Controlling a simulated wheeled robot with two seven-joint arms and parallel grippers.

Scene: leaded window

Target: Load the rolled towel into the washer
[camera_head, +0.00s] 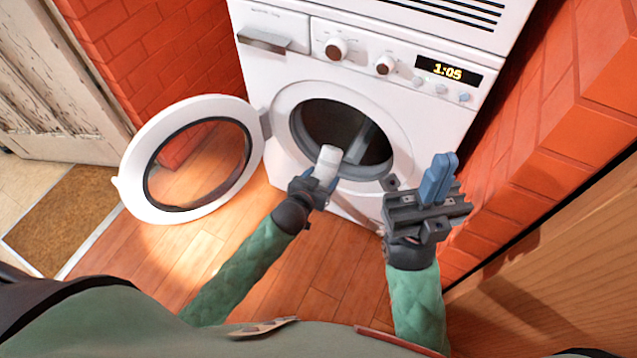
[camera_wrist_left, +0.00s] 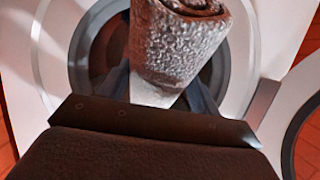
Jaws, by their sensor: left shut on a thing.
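The rolled towel (camera_head: 328,158) is a pale white roll in the head view, in front of the washer's round opening. My left gripper (camera_head: 318,180) is shut on it. In the left wrist view the towel (camera_wrist_left: 178,45) stands up between the fingers, its spiral end at the top. The washer (camera_head: 400,100) is white, and its dark drum (camera_head: 345,125) is open behind the towel. The round door (camera_head: 140,165) is swung open to the left. My right gripper (camera_head: 437,180) is empty, its blue fingers together, before the washer's lower right front.
Red brick walls (camera_head: 530,150) stand close on both sides of the washer. A wooden surface (camera_head: 560,270) is at the lower right. The wooden floor (camera_head: 215,245) is clear in front. A brown mat (camera_head: 60,220) and a worn door (camera_head: 55,85) are at the left.

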